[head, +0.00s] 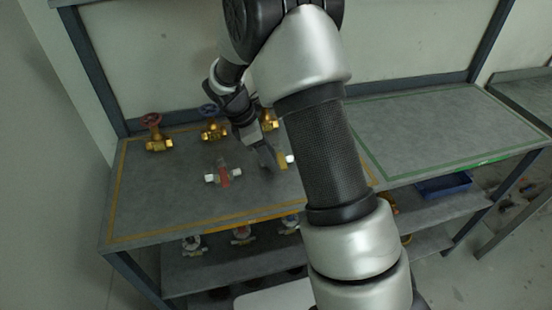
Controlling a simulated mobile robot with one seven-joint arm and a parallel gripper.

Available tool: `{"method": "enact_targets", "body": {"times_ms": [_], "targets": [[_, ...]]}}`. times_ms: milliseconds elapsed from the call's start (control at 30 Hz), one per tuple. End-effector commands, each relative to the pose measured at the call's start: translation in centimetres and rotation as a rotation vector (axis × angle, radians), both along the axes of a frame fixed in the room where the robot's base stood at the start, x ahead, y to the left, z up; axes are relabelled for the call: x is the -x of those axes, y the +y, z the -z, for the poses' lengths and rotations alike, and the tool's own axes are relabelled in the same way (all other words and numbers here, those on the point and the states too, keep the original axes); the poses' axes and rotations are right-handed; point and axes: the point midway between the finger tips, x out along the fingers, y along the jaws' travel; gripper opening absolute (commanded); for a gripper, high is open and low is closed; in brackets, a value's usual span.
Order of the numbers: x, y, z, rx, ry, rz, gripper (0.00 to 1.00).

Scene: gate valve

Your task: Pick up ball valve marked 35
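A white ball valve with a red handle (224,174) lies on the grey tabletop, left of my gripper. A second small valve with a yellow handle (282,160) and a white end sits right beside my fingers, partly hidden by my arm. No number can be read on either, so I cannot tell which is marked 35. My gripper (268,158) points down at the table near the yellow handle. Its fingers are too small and dark to show whether they are open, or whether they touch the valve.
Brass gate valves with a red wheel (151,121) and a blue wheel (209,111) stand at the back, with another brass one (268,123) behind my arm. More valves (242,235) lie on the lower shelf. The green-outlined right tabletop (430,128) is clear.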

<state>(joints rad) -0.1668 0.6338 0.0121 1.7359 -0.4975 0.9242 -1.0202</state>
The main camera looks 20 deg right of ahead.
Motion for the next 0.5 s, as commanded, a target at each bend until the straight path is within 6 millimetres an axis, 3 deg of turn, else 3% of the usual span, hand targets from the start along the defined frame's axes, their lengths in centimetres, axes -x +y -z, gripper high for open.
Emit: {"method": "enact_targets", "body": {"times_ms": [100,367,500], "targets": [[0.00,0.01,-0.03,0.000,0.000,0.000,0.47],[0.00,0.03,-0.05,0.000,0.000,0.000,0.03],[-0.06,0.02,-0.15,0.000,-0.002,0.000,0.00]]}}
